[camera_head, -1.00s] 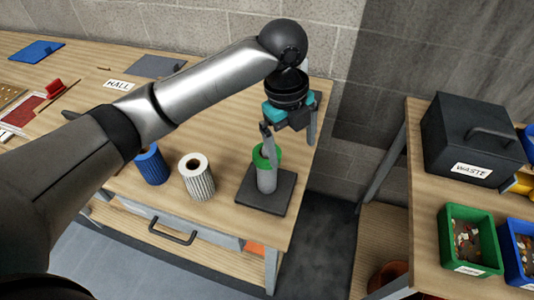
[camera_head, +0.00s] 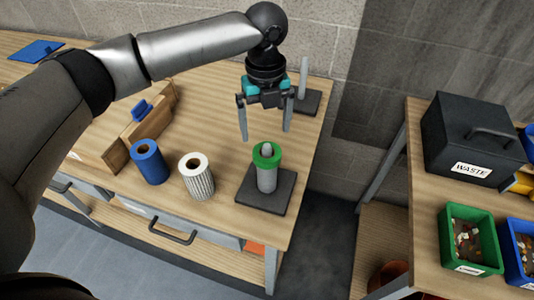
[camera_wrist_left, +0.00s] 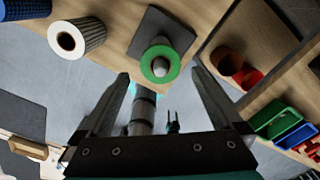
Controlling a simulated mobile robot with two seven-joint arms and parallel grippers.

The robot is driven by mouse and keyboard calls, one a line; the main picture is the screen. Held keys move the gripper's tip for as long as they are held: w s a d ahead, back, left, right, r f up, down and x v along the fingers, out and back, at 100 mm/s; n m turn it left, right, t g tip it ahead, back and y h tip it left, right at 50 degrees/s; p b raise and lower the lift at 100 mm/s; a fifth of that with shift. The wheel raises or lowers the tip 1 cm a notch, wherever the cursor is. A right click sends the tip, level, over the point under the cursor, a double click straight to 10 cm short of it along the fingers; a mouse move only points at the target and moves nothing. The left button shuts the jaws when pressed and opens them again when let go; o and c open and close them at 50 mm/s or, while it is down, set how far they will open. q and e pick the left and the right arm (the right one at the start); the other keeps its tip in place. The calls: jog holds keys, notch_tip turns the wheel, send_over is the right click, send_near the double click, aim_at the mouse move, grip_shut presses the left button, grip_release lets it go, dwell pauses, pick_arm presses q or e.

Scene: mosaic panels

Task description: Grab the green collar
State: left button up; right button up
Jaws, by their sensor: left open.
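The green collar (camera_head: 267,155) is a ring around the top of a grey upright post (camera_head: 267,180) on a dark square base (camera_head: 250,190), near the front right corner of the table. It also shows in the left wrist view as a green ring (camera_wrist_left: 174,55) around the post's tip. My left gripper (camera_head: 264,136) is open and empty, above and slightly behind the collar. In the left wrist view its two fingers (camera_wrist_left: 160,85) are spread, and the collar lies beyond them near the top.
A white ribbed roll (camera_head: 197,180) and a blue roll (camera_head: 151,165) stand left of the base. A second post (camera_head: 303,78) on a dark base stands behind the gripper. A black WASTE box (camera_head: 475,135) and bins are on the right table.

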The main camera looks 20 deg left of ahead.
aim_at(267, 145)
pick_arm(q)
jog(key=f, duration=0.4)
jog(key=s+f, duration=0.1)
jog(key=f, duration=0.1)
jog(key=shift+d+f, duration=0.2)
jog(key=shift+d, duration=0.05)
jog(key=shift+w, duration=0.1)
jog(key=c, duration=1.2)
